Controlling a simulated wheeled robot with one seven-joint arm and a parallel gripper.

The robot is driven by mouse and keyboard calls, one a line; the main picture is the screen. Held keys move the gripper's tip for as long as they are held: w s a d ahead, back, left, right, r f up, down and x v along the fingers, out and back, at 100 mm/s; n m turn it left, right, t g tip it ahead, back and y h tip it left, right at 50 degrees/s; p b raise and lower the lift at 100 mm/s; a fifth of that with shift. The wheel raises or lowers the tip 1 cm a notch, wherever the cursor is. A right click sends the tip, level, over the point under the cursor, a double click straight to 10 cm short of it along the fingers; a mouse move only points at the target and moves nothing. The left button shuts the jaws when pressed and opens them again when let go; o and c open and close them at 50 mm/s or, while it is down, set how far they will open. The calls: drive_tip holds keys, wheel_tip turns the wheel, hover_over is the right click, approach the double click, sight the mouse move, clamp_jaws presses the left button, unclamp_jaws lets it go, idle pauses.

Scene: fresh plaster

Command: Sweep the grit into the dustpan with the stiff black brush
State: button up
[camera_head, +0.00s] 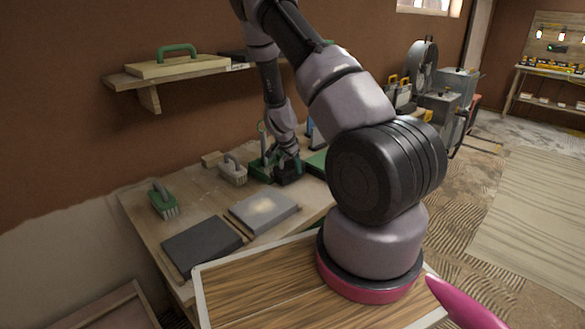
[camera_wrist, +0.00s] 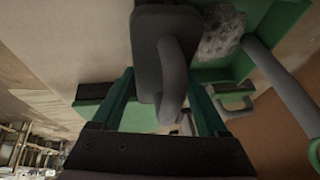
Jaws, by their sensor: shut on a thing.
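The stiff black brush (camera_wrist: 158,32) has a dark block and a looped dark handle. My gripper (camera_wrist: 165,88) is shut on that handle, with a green finger on each side. In the head view my gripper (camera_head: 287,157) is low over the back of the bench, with the black brush (camera_head: 290,173) under it. The green dustpan (camera_head: 259,168) is just left of the brush; it also shows in the wrist view (camera_wrist: 275,28). Speckled grey grit (camera_wrist: 222,32) appears inside the dustpan's green walls, close beside the brush block. The brush underside is hidden.
A pale grey brush (camera_head: 233,170) stands left of the dustpan, and a green-handled brush (camera_head: 163,201) farther left. A dark slab (camera_head: 201,246) and a grey slab (camera_head: 263,211) lie in front. A wall shelf (camera_head: 125,82) holds a green-handled float (camera_head: 175,57).

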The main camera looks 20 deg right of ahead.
drive_tip(key=shift+s+d+r, duration=0.1)
drive_tip(key=shift+s+r, duration=0.1)
drive_tip(key=shift+r, duration=0.55)
drive_tip(key=shift+s+r, duration=0.2)
drive_tip(key=shift+r, duration=0.5)
drive_tip(key=shift+s+r, duration=0.1)
drive_tip(key=shift+r, duration=0.15)
